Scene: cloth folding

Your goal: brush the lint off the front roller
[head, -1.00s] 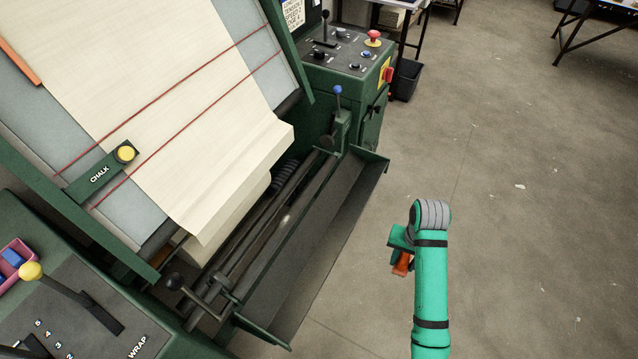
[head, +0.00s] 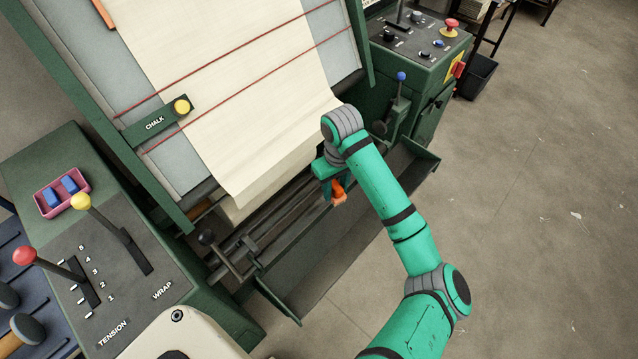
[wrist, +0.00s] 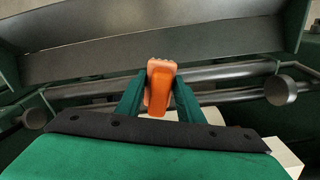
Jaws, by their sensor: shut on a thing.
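My gripper (head: 332,182) is shut on an orange-handled brush (head: 338,190), held above the trough at the front of the green machine. In the wrist view the brush (wrist: 160,88) sits between the two green fingers. Its bristles cannot be made out clearly. The front roller area shows as long dark bars (head: 268,226) running below the cloth's lower edge, partly hidden by my arm. In the wrist view grey metal bars (wrist: 230,72) pass behind the brush. I cannot tell whether the brush touches them. No lint can be told clearly now.
Cream cloth (head: 230,90) hangs down the sloped bed beside a chalk holder (head: 160,122). A dark tray (head: 335,255) runs along the front. The floor at right is open.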

